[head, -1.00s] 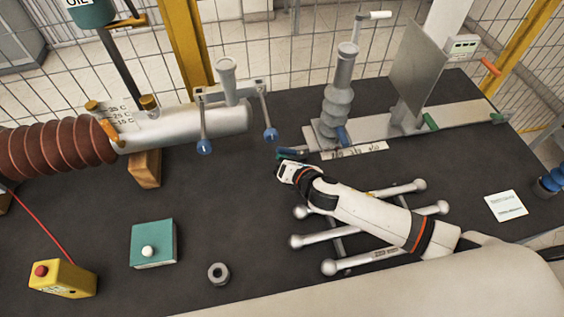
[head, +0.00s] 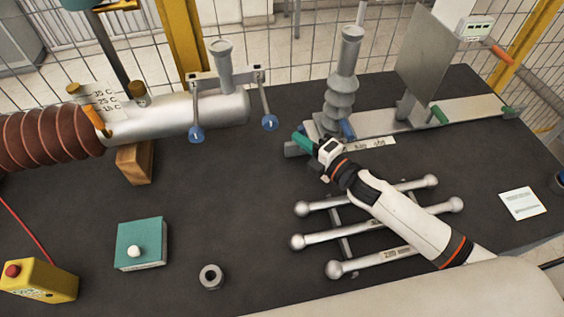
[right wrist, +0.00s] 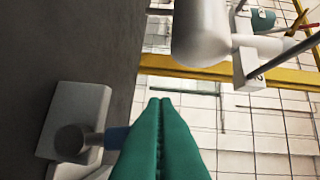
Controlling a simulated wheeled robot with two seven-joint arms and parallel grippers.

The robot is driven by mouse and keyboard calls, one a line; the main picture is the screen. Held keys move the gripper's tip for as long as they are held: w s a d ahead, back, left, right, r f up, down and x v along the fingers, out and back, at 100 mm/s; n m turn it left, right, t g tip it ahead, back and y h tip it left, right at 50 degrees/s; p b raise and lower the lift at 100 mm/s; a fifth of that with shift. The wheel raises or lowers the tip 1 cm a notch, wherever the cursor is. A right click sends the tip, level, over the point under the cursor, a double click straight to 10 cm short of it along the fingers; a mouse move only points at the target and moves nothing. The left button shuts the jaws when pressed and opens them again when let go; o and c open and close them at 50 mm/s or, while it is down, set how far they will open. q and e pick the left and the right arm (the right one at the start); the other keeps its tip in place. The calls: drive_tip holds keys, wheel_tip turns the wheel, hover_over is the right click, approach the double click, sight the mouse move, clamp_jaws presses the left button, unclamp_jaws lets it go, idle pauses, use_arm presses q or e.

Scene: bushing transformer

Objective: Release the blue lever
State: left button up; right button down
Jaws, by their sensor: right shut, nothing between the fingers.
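A blue lever (head: 347,129) stands at the foot of the ribbed grey insulator (head: 341,92) on the grey rail (head: 397,119). My right gripper (head: 297,138) has green fingers, shut and empty, just left of the insulator's foot; the lever is to their right. In the right wrist view the shut fingers (right wrist: 160,105) point up the picture. A blue piece (right wrist: 116,138) on a grey fitting shows left of them and is partly hidden; I cannot tell whether they touch. Two blue-knobbed levers (head: 196,135) (head: 270,122) hang from the clamp on the silver cylinder. My left gripper is out of view.
Silver ball-ended rods (head: 345,233) lie under my right arm. A flat metal plate (head: 427,55) stands on the rail. A teal button box (head: 141,244), a grey ring (head: 211,277) and a yellow box (head: 40,281) are at left. The dark table's middle is clear.

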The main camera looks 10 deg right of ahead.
drive_tip(key=shift+d+m+t+b, duration=0.4)
drive_tip(key=shift+d+m+b, duration=0.1)
drive_tip(key=shift+m+b, duration=0.2)
drive_tip(key=shift+r+y, duration=0.1)
drive_tip(key=shift+y, duration=0.2)
drive_tip(key=shift+d, duration=0.15)
